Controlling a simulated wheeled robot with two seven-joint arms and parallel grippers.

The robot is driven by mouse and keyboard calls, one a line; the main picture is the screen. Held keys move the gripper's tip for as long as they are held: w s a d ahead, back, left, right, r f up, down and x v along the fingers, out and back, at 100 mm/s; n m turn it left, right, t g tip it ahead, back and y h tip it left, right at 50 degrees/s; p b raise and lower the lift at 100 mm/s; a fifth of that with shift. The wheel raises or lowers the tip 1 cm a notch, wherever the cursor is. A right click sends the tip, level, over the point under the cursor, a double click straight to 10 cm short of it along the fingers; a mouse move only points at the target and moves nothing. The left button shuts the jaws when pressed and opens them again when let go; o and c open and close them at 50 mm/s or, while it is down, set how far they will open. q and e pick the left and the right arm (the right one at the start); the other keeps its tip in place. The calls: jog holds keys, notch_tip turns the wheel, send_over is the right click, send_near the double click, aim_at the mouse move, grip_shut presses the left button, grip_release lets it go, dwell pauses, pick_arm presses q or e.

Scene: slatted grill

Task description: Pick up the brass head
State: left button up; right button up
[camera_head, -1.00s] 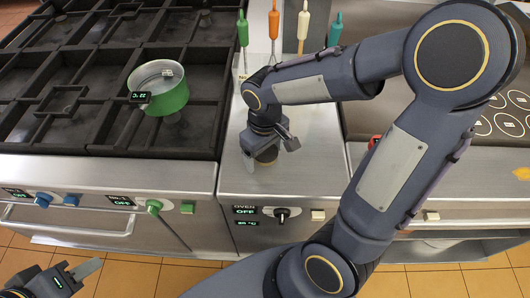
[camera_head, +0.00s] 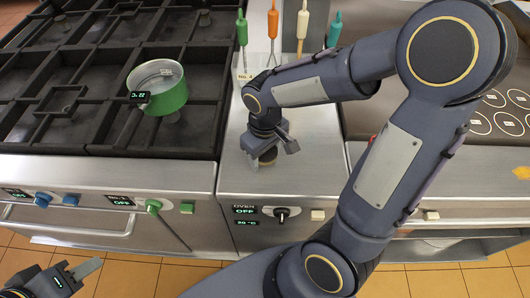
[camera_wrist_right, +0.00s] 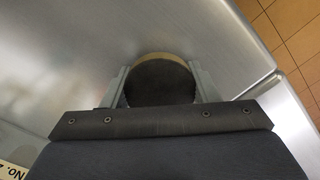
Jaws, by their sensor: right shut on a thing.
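The brass head (camera_wrist_right: 166,82) is a round piece with a dark top and a tan-brass rim, seen in the right wrist view over the steel counter. My right gripper (camera_wrist_right: 160,78) has one finger on each side of it and is shut on it. In the head view the brass head (camera_head: 268,157) shows as a small tan edge under my right gripper (camera_head: 269,151), at the front of the counter. I cannot tell whether it touches the counter. My left gripper (camera_head: 84,268) is low at the left edge, away from the counter; its jaw opening is unclear.
A green pot (camera_head: 158,88) stands on the black burner grates (camera_head: 60,120) at left. Utensils with green, orange (camera_head: 273,22), white and teal handles stand behind my right arm. Control knobs (camera_head: 281,214) line the front. Bare steel counter (camera_head: 315,165) lies right of my right gripper.

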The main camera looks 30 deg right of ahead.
jog(key=shift+r, duration=0.15)
jog(key=shift+r, duration=0.25)
notch_tip(320, 180, up, 2)
jog(key=shift+r, duration=0.2)
jog(key=a+r, duration=0.9)
jog(key=a, duration=0.5)
jog(key=shift+r+b, duration=0.4)
jog(key=shift+w, duration=0.1)
